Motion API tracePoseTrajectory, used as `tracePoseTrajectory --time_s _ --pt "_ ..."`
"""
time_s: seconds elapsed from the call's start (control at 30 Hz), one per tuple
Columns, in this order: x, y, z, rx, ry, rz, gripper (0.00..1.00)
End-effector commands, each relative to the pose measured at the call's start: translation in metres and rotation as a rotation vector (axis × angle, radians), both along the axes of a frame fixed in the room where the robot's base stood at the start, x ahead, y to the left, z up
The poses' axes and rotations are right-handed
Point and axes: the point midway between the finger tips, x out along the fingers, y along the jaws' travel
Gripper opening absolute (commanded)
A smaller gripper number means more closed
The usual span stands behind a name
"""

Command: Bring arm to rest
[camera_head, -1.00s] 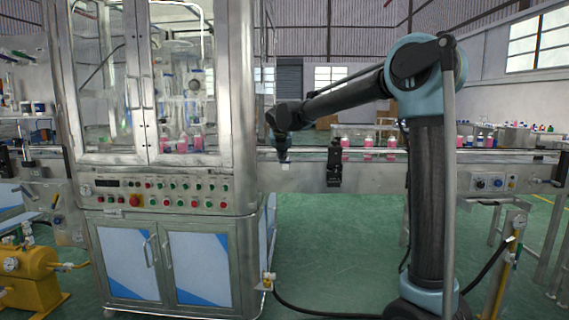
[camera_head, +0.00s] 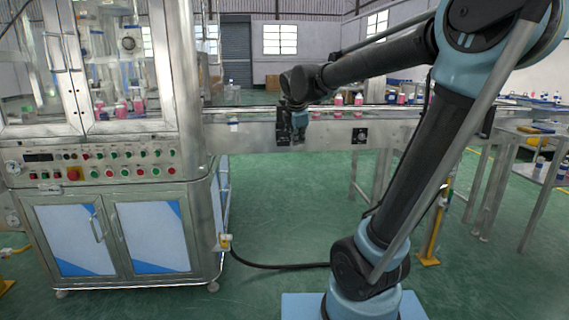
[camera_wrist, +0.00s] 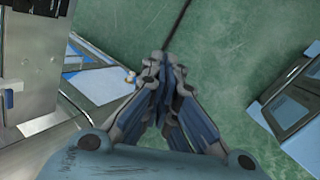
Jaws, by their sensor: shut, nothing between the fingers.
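My gripper (camera_head: 299,132) hangs at the end of my arm, pointing down in front of the conveyor in the head view. It overlaps a black box on the conveyor's front side, and I cannot tell the gap between them. In the wrist view my gripper (camera_wrist: 163,60) is shut, its fingers together with nothing between them. Green floor shows beyond the fingertips. My arm is bent, with its elbow high at the upper right of the head view.
The filling machine (camera_head: 105,165), with buttons and a cabinet below, stands at the left. The conveyor (camera_head: 250,138) runs behind my arm, carrying pink bottles (camera_head: 358,99). A black cable (camera_head: 270,265) lies on the open green floor (camera_head: 275,225). A side table (camera_head: 540,140) stands at the right.

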Motion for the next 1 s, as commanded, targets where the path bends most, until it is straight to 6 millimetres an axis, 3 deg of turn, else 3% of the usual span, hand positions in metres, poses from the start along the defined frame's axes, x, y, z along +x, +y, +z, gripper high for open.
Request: tracePoseTrajectory --time_s 0.03,0.2,0.5,0.8,1.0 --pt "-0.016 -0.017 -0.009 0.04 0.012 -0.082 0.0" --pt "-0.067 -0.06 -0.038 0.183 0.051 -0.384 0.0" --pt "-0.162 -0.114 -0.1 0.416 0.107 -0.924 0.0" --pt "-0.249 -0.139 -0.17 0.611 0.146 -1.455 0.0" --pt "-0.281 -0.142 -0.201 0.684 0.16 -1.683 0.0"
